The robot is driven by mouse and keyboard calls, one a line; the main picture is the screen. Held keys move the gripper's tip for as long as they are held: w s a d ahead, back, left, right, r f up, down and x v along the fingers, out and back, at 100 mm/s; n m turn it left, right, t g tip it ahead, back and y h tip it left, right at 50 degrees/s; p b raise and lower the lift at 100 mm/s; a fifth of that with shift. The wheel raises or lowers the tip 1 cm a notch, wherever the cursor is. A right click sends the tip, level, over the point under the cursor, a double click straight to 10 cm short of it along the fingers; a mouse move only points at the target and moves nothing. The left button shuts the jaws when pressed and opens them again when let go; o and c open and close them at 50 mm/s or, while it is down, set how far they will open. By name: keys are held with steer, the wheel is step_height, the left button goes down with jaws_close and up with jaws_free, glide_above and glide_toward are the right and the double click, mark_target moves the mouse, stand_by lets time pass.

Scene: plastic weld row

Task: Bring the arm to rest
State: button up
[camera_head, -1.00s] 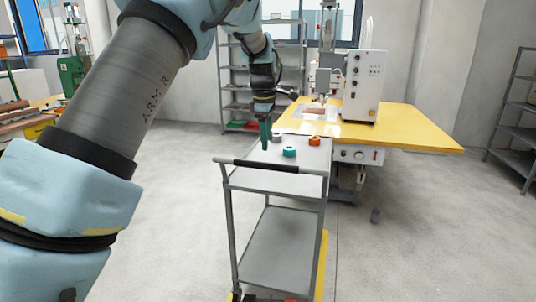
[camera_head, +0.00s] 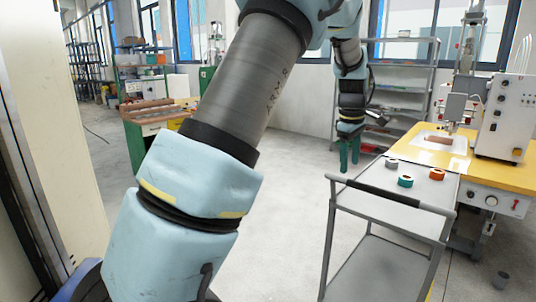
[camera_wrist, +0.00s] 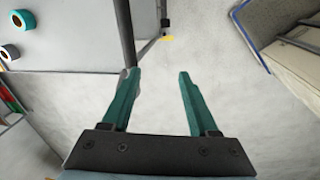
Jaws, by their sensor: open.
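My gripper (camera_head: 349,154) has green fingers and hangs fingers-down from my arm, just left of the grey cart (camera_head: 385,205) in the head view. In the wrist view my gripper (camera_wrist: 158,88) is open, with nothing between its fingers and bare grey floor below. The cart's flat top shows at the upper left of the wrist view (camera_wrist: 75,45), beside the left finger and apart from the gap between the fingers.
On the cart top lie a teal roll (camera_head: 405,181), an orange roll (camera_head: 437,174) and a grey roll (camera_head: 391,163). A yellow table (camera_head: 480,170) with a white machine (camera_head: 505,115) stands behind right. A wooden-topped green bench (camera_head: 155,125) stands left. The floor between is clear.

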steer(key=s+a+f+m, duration=0.2)
steer(key=a, duration=1.2)
steer(key=s+a+f+m, duration=0.2)
steer(key=s+a+m, duration=0.1)
steer(key=s+a, duration=0.5)
steer(key=s+a+f+m+y, duration=0.1)
steer(key=s+a+f+m, duration=0.2)
steer(key=s+a, duration=0.5)
steer(key=shift+a+m, duration=0.5)
steer(key=shift+a, duration=0.75)
steer(key=shift+w, duration=0.1)
